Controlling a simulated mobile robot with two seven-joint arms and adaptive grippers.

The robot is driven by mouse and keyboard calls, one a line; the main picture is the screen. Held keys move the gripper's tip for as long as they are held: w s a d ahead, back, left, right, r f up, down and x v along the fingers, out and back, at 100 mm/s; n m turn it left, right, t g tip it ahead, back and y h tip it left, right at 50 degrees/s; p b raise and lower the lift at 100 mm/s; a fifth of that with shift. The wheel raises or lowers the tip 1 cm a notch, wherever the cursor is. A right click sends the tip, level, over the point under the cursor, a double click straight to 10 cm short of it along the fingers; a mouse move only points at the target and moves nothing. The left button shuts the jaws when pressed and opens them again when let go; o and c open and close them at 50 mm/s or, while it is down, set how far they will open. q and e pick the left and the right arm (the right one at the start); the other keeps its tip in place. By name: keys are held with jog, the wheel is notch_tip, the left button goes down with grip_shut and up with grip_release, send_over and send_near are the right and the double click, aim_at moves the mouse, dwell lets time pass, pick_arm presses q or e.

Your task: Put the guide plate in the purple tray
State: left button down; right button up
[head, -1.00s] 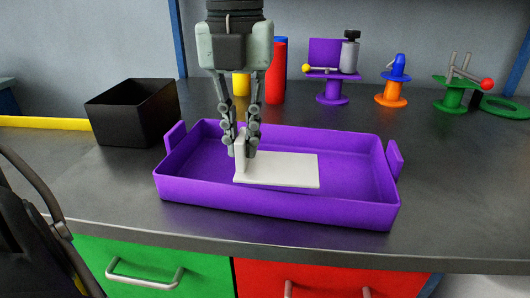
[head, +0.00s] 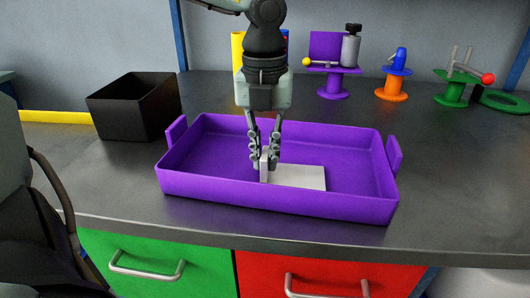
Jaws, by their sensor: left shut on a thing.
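The guide plate (head: 300,177) is a white L-shaped piece with a flat base and a short upright flange at its left end. It is inside the purple tray (head: 270,200), near the front wall; I cannot tell whether its base touches the tray floor. My left gripper (head: 265,166) points down into the tray and is shut on the plate's upright flange. The fingers hide part of the flange. My right gripper is not in view.
A black open box (head: 134,108) stands left of the tray. At the back are a purple stand (head: 333,88), an orange stand (head: 392,88) and a green stand (head: 452,92). Grey counter is clear right of the tray.

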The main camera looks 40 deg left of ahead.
pick_arm(q)
jog(key=shift+f, duration=0.15)
jog(key=c, duration=1.9)
grip_release()
jog(key=o, duration=0.3)
jog(key=shift+r, duration=0.2)
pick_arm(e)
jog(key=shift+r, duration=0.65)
pick_arm(q)
jog(key=shift+r, duration=0.3)
notch_tip(320, 180, up, 11)
jog(key=shift+r, duration=0.2)
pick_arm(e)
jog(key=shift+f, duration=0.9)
